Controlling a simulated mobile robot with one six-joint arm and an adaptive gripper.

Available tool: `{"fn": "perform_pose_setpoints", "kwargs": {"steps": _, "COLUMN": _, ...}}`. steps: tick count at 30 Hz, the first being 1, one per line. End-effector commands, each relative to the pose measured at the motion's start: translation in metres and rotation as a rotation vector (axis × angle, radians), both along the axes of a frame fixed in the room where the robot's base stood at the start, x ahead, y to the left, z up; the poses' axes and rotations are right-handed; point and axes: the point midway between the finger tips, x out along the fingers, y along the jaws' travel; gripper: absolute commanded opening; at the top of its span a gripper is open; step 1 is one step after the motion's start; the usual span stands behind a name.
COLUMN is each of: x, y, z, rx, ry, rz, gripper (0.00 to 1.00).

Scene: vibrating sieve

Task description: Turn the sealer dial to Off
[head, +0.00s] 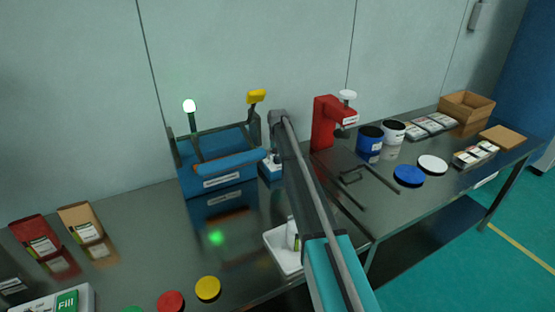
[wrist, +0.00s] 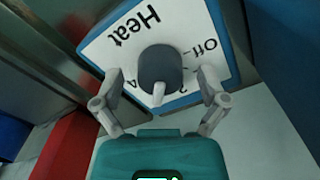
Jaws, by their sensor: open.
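The sealer dial (wrist: 160,66) is a dark grey round knob with a pale pointer, in the middle of the wrist view on a white panel (wrist: 110,48) with a blue edge. The panel reads "Heat" at upper left and "Off" at right, upside down or tilted. The pointer points down the picture, away from "Off". Other marks beside the dial are partly hidden. My gripper (wrist: 161,82) is open, one finger on each side of the dial; I cannot tell whether they touch it. In the head view a small blue box (head: 270,171) sits just left of my arm.
The blue sealer (head: 217,172) with a yellow-ended lever (head: 257,97) stands close left. A red press (head: 325,121) stands right. A white tray (head: 283,259) with a bottle is in front. Tubs, lids and boxes are farther right; the table's left middle is clear.

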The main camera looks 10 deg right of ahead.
Motion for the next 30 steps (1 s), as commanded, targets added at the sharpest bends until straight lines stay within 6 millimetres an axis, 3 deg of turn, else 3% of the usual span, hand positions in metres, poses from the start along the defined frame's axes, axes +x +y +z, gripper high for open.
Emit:
{"fn": "perform_pose_setpoints", "kwargs": {"steps": 5, "x": 0.0, "y": 0.0004, "z": 0.0002, "rx": 0.0, "ry": 0.0, "rz": 0.0, "gripper": 0.93}}
{"fn": "perform_pose_setpoints", "kwargs": {"steps": 18, "x": -0.0001, "y": 0.0008, "z": 0.0002, "rx": 0.0, "ry": 0.0, "rz": 0.001, "gripper": 0.11}}
{"fn": "perform_pose_setpoints", "kwargs": {"steps": 30, "x": -0.0002, "y": 0.0011, "z": 0.0001, "rx": 0.0, "ry": 0.0, "rz": 0.05, "gripper": 0.1}}
